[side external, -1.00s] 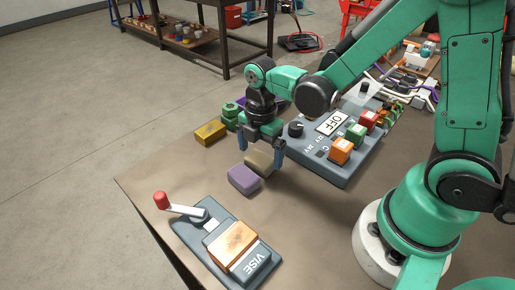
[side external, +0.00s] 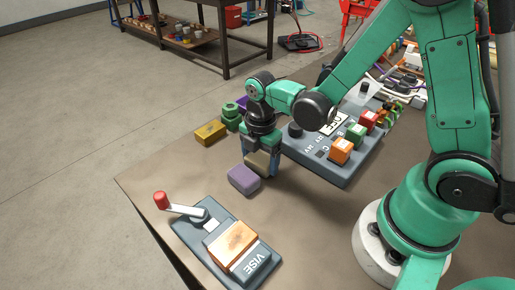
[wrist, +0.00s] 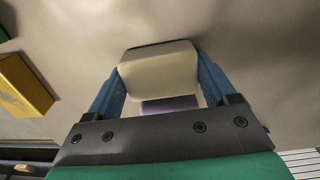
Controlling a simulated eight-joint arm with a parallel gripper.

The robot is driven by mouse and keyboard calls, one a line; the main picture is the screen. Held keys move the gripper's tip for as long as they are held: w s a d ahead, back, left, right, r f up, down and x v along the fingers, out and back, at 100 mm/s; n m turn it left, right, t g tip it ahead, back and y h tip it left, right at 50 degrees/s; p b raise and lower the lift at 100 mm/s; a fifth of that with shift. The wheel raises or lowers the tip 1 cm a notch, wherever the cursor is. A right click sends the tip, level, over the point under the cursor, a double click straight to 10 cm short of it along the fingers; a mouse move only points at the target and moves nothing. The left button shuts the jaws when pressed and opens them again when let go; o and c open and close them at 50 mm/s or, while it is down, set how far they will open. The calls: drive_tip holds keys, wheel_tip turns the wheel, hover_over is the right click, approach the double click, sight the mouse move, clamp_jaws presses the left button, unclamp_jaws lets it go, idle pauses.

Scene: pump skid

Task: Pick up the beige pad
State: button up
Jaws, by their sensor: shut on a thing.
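The beige pad (side external: 258,162) is between the two blue fingers of my gripper (side external: 261,165) in the side external view. In the wrist view the pad (wrist: 160,72) fills the space between the fingers (wrist: 160,85), and both fingers touch its sides. The gripper is shut on it. A purple block (side external: 243,180) lies on the table just in front of the pad; a strip of it (wrist: 168,104) shows below the pad in the wrist view. Whether the pad touches the table is hard to tell.
A yellow block (side external: 210,132) and stacked green pieces (side external: 230,115) lie to the left. A panel with an OFF display (side external: 320,165) and coloured blocks stands close on the right. A vise (side external: 232,248) with a red-tipped handle is in front. Bare table lies between.

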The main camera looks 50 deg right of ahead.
sight(260, 158)
drive_tip(key=shift+r, duration=0.1)
wheel_tip(260, 158, up, 20)
idle(0.6)
